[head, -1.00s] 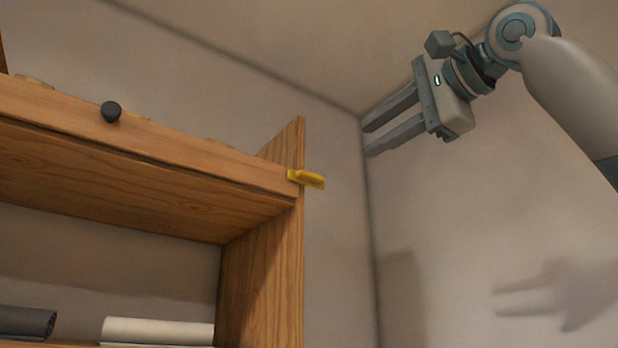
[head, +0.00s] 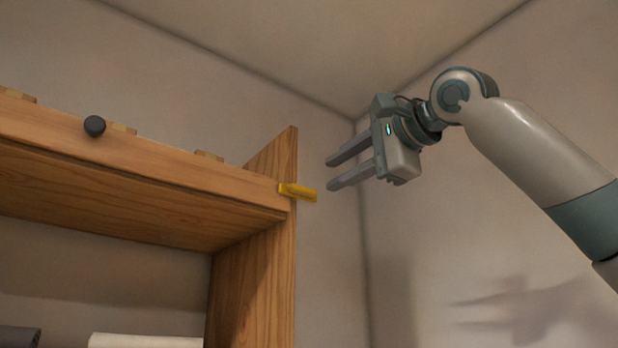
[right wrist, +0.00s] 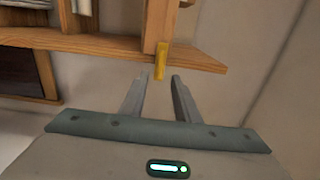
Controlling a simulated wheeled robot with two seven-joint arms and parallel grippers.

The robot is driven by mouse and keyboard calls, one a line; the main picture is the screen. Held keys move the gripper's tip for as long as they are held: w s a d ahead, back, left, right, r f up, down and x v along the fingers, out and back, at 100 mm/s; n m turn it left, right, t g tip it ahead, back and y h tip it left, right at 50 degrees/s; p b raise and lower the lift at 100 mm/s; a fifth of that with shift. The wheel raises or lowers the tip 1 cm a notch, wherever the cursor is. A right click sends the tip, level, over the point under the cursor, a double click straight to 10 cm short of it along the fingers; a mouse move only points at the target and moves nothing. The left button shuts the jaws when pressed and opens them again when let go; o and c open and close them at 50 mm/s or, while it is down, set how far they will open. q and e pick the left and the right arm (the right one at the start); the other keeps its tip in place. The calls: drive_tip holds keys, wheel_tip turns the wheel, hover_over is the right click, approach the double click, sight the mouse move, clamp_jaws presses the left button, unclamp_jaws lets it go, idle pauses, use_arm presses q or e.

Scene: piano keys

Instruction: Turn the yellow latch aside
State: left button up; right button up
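The yellow latch (head: 298,192) sits at the right end of the wooden front board, by the upright side panel, and sticks out to the right. It also shows in the right wrist view (right wrist: 161,60), just beyond the fingertips and roughly in line with the gap between them. My right gripper (head: 330,174) is open and empty, to the right of the latch and apart from it. Its two fingers (right wrist: 156,78) are spread in the right wrist view. My left gripper is not in view.
The wooden board (head: 150,165) carries a dark round knob (head: 95,126). The side panel (head: 250,270) stands at its right end. Below are a white roll (head: 145,341) and a dark roll (head: 18,337). The space between my right gripper and the latch is clear.

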sight(306, 189)
drive_tip(key=p+x, duration=0.4)
drive_tip(key=x, duration=0.4)
drive_tip(key=shift+r, duration=0.15)
drive_tip(key=shift+w+a, duration=0.4)
drive_tip(key=shift+w, duration=0.1)
clamp_jaws()
